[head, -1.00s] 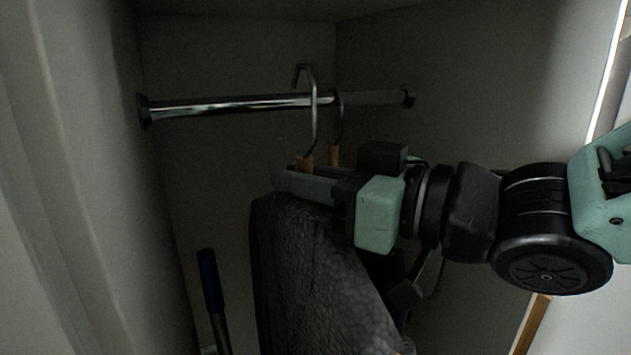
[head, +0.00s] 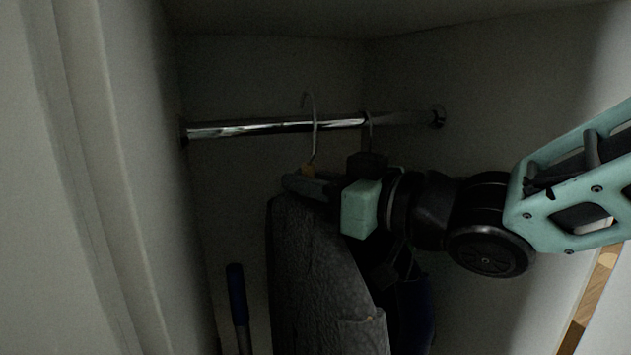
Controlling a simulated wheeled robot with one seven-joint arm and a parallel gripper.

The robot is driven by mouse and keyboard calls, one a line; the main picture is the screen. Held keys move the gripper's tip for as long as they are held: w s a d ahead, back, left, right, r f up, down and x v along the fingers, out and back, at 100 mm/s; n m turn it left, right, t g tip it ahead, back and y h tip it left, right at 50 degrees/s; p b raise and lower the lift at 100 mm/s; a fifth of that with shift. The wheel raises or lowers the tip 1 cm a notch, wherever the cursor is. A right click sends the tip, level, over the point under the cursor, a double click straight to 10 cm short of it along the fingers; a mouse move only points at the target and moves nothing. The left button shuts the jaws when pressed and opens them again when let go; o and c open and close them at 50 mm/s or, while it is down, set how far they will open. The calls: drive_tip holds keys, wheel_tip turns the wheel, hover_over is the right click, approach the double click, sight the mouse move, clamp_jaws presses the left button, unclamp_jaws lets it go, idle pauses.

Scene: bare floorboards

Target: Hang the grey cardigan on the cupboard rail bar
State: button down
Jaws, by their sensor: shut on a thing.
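The grey cardigan (head: 310,270) hangs from a hanger whose wire hook (head: 315,130) rises to the cupboard rail bar (head: 250,127). The hook's curved top stands above the bar and its shank crosses in front of it. I cannot tell whether the hook rests on the bar. My gripper (head: 312,184) is shut on the hanger just below its hook, above the cardigan's shoulders. The gripper and wrist hide part of the hanger.
A second hanger hook (head: 369,128) is on the bar to the right, with dark clothing (head: 415,305) below it, partly behind my arm. A blue-handled pole (head: 237,295) stands at the lower left. Cupboard walls close in on both sides. The bar's left part is clear.

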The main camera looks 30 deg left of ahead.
drive_tip(key=shift+w+a+r+p, duration=0.1)
drive_tip(key=shift+w+a+p, duration=0.4)
drive_tip(key=shift+w+a, duration=0.4)
drive_tip(key=shift+w+a+r+p, duration=0.1)
drive_tip(key=shift+w+a+p, duration=0.5)
drive_tip(key=shift+a, duration=0.5)
drive_tip(key=shift+w+a+f+b, duration=0.15)
drive_tip(key=shift+w+f+b, duration=0.05)
drive_tip(key=shift+f+b, duration=0.95)
drive_tip(key=shift+f, duration=0.15)
drive_tip(key=c, duration=1.3)
unclamp_jaws()
drive_tip(key=shift+f, duration=0.1)
